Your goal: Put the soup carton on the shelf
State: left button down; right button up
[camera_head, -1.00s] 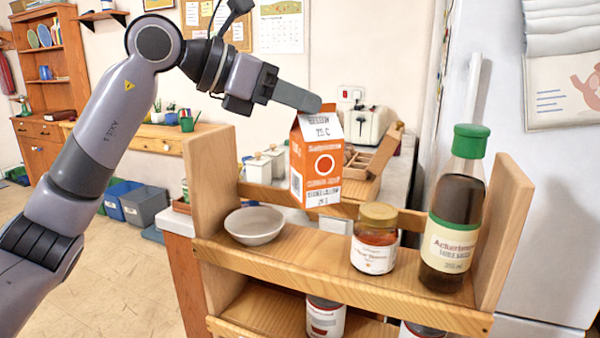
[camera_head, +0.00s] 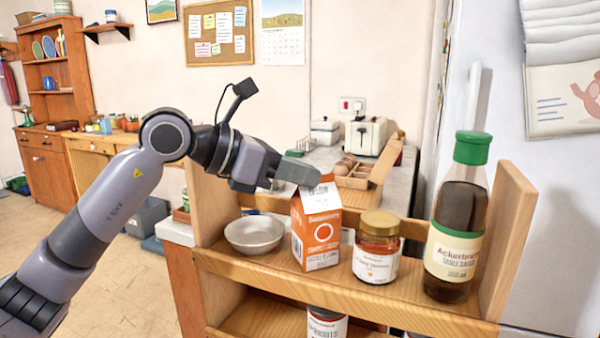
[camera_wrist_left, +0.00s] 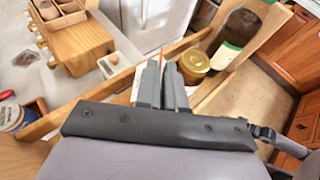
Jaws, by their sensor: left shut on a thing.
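The orange and white soup carton (camera_head: 316,232) is upright between the bowl and the jar, at the level of the shelf's (camera_head: 335,290) top board. Its base looks to be at the board, but I cannot tell if it bears its weight there. My left gripper (camera_head: 312,178) is shut on the carton's white top from the left. In the left wrist view the gripper's fingers (camera_wrist_left: 160,85) are close together, and they hide most of the carton. My right gripper is in neither view.
A grey bowl (camera_head: 254,234) stands left of the carton. A jar with a gold lid (camera_head: 377,250) stands close on its right, and a green-capped sauce bottle (camera_head: 458,220) further right. Wooden side panels close off both shelf ends. A toaster (camera_head: 366,134) stands on the counter behind.

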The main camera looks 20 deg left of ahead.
pick_arm(q)
jog(key=shift+r, duration=0.1)
jog(key=c, duration=1.7)
grip_release()
jog(key=shift+f, duration=0.25)
jog(key=o, duration=0.5)
jog(key=shift+r, duration=0.1)
jog(key=shift+c, duration=0.2)
jog(key=shift+r, duration=0.15)
jog(key=b+v, duration=0.1)
jog(key=v, duration=1.1)
jog(key=shift+s, duration=0.1)
